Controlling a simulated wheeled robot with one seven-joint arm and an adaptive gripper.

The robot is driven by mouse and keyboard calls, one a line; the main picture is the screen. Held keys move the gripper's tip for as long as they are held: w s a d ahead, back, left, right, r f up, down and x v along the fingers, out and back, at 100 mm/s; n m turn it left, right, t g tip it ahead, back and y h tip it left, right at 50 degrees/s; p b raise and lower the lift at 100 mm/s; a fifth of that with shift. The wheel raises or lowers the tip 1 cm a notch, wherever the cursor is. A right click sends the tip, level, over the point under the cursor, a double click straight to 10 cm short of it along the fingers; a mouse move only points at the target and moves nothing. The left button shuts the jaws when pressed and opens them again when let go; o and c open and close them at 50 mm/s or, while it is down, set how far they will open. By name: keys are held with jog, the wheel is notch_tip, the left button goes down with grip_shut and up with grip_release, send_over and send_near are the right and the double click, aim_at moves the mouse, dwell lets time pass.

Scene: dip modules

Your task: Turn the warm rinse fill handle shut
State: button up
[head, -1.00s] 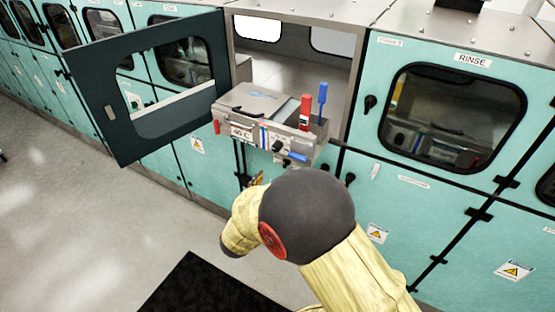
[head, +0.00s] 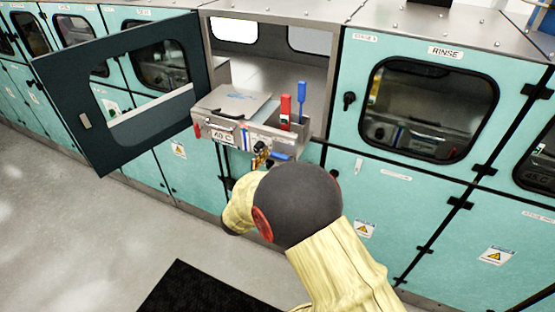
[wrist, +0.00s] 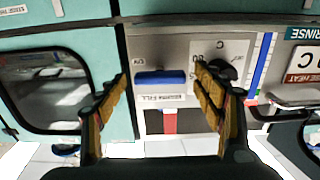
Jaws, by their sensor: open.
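The blue fill handle (wrist: 160,77) lies horizontal on the steel front panel of the open rinse module, beside a label ending in "FILL" (wrist: 162,100). It also shows in the head view (head: 282,156) at the panel's lower right. My gripper (wrist: 161,74) is open, one finger on each side of the blue handle in the wrist view. I cannot tell whether the fingers touch it. In the head view my gripper (head: 261,154) is close to the panel front, just left of the handle, partly hidden by my wrist.
A black knob (wrist: 226,68) sits beside the right finger. A red upright handle (head: 285,112) and a blue one (head: 301,103) stand on the module. The open dark door (head: 70,115) swings out left. A closed RINSE cabinet (head: 345,165) stands right.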

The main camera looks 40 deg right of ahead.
jog(key=shift+c, duration=1.1)
jog(key=c, duration=0.9)
